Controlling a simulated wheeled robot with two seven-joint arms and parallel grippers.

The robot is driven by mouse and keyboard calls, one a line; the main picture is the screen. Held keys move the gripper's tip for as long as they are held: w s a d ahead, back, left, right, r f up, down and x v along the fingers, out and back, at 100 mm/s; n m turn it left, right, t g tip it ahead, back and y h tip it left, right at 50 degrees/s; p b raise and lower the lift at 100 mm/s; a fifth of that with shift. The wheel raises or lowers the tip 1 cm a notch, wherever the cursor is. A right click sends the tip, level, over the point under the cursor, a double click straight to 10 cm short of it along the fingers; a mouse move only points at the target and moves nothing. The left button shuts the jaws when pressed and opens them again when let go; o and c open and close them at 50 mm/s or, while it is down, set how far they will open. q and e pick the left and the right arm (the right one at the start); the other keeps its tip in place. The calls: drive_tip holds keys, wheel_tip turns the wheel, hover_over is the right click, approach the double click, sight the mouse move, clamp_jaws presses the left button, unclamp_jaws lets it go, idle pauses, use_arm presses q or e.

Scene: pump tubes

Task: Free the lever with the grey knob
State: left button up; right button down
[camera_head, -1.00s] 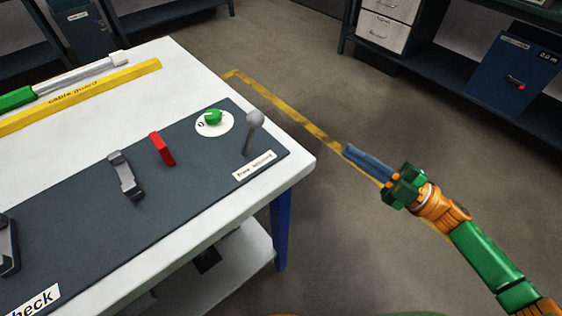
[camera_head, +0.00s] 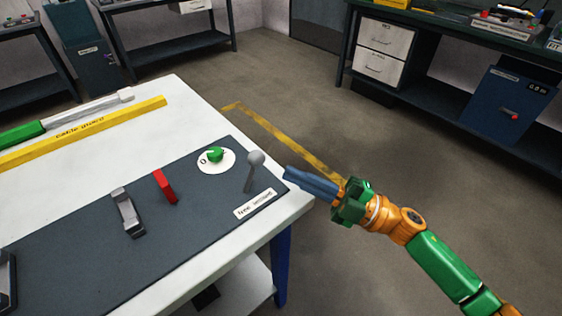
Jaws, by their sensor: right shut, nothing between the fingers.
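The lever with the grey knob (camera_head: 256,158) stands near the right end of a dark panel (camera_head: 75,260) on the white table. Its thin grey stem leans slightly, with the knob at the top. A white label (camera_head: 254,203) lies on the panel in front of its foot. My right gripper (camera_head: 288,174) is shut and empty, its blue fingers pointing left at the lever. In the picture the fingertips are a short way right of the stem and look apart from it. My left gripper is not in view.
On the panel, a green knob (camera_head: 215,155) on a white dial, a red switch (camera_head: 165,188) and a grey clamp-like part (camera_head: 128,212) stand left of the lever. A yellow cable guard (camera_head: 85,132) lies further back.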

sight(264, 161)
drive_tip(key=shift+p+x, duration=0.3)
drive_tip(key=shift+x, duration=1.55)
drive_tip(key=shift+s+a+r+n+g+p, duration=0.15)
drive_tip(key=shift+r+n+g+p, duration=0.4)
drive_tip(key=shift+p, duration=0.3)
drive_tip(key=s+a+n+h+p, duration=0.1)
drive_tip(key=n+p, duration=0.1)
drive_tip(key=p, duration=0.2)
drive_tip(key=s+a+r+n+g+h+p, duration=0.1)
drive_tip(key=n+p, duration=0.1)
drive_tip(key=p, duration=0.2)
drive_tip(key=s+a+r+n+g+h+p, duration=0.1)
drive_tip(key=n+h+p, duration=0.1)
drive_tip(key=p, duration=0.3)
drive_tip(key=shift+a+n, duration=0.35)
drive_tip(key=shift+a, duration=0.05)
drive_tip(key=shift+f+b, duration=0.4)
drive_tip(key=shift+w, duration=0.1)
